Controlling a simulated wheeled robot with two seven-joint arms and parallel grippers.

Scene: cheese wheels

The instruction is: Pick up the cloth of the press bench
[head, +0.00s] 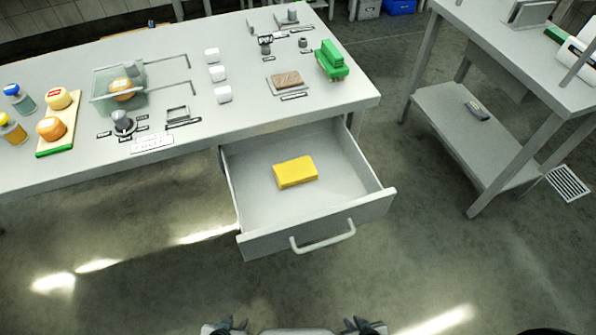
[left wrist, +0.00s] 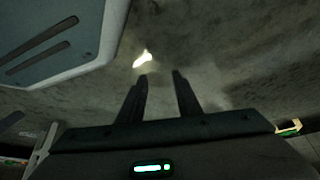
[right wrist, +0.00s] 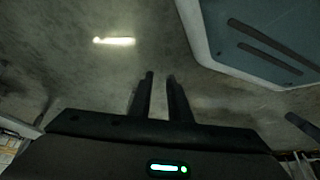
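A yellow folded, cloth-like block (head: 296,172) lies flat in the open drawer (head: 353,212) of the bench (head: 190,68). On the bench top, a brown flat piece (head: 287,79) lies on a small tray; I cannot tell whether it is cloth. My left gripper (head: 232,324) and right gripper (head: 357,324) are at the bottom edge of the head view, well short of the drawer. In the left wrist view, the left gripper (left wrist: 160,75) has its fingers apart with nothing between them. In the right wrist view, the right gripper (right wrist: 159,76) is also parted and empty, with a narrower gap.
The drawer sticks out, with a handle (head: 324,240) on its front. Jars, a clear tank (head: 119,95), white blocks (head: 217,73) and a green object (head: 331,61) stand on the bench. Another table (head: 500,45) stands at the right. The floor before the drawer is clear.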

